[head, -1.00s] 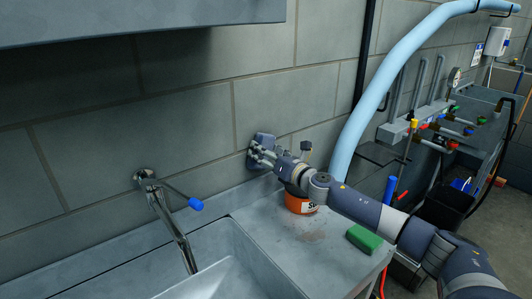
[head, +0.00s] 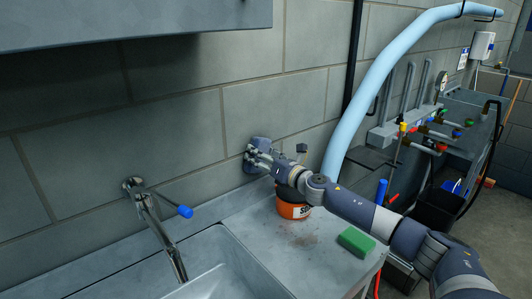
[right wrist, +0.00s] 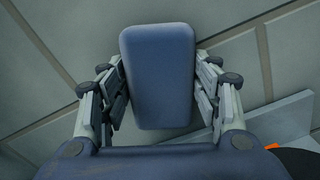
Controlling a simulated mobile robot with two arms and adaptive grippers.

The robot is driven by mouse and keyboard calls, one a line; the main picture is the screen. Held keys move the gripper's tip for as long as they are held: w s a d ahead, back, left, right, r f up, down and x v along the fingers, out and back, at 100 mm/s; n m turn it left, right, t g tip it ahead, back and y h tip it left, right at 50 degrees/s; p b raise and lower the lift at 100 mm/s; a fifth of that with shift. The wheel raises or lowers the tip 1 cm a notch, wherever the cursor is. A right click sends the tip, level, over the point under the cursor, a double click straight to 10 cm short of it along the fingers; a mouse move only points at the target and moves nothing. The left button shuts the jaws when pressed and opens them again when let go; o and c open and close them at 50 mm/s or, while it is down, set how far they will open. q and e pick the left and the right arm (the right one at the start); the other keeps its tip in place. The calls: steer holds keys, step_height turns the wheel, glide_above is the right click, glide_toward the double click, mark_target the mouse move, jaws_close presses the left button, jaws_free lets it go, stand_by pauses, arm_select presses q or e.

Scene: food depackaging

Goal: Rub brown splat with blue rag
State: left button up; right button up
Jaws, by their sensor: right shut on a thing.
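The blue rag (head: 254,150) looks like a rounded dark-blue block. My right gripper (head: 262,158) is shut on it and holds it above the counter, close to the grey block wall. Whether the rag touches the wall, I cannot tell. The right wrist view shows the rag (right wrist: 160,75) upright between the two sets of fingers (right wrist: 163,95). A faint brown splat (head: 303,240) lies on the grey countertop, in front of the orange tub and below my right forearm. My left gripper is not in view.
An orange tub (head: 292,211) stands on the counter (head: 262,222) under my right wrist. A green sponge (head: 357,241) lies near the counter's right edge. A sink (head: 228,270) with a faucet (head: 150,215) is at left. A light-blue hose (head: 352,115) runs up the wall.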

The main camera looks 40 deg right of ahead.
steer(key=shift+s+a+p, duration=0.1)
steer(key=shift+a+p, duration=0.25)
steer(key=shift+a, duration=0.9)
steer(key=shift+s+d+b, duration=0.15)
steer(key=shift+s+b, duration=0.25)
steer(key=shift+s, duration=1)
steer(key=shift+s+d+b, duration=0.1)
steer(key=shift+s+b, duration=0.3)
steer(key=shift+s, duration=1)
steer(key=shift+s, duration=0.1)
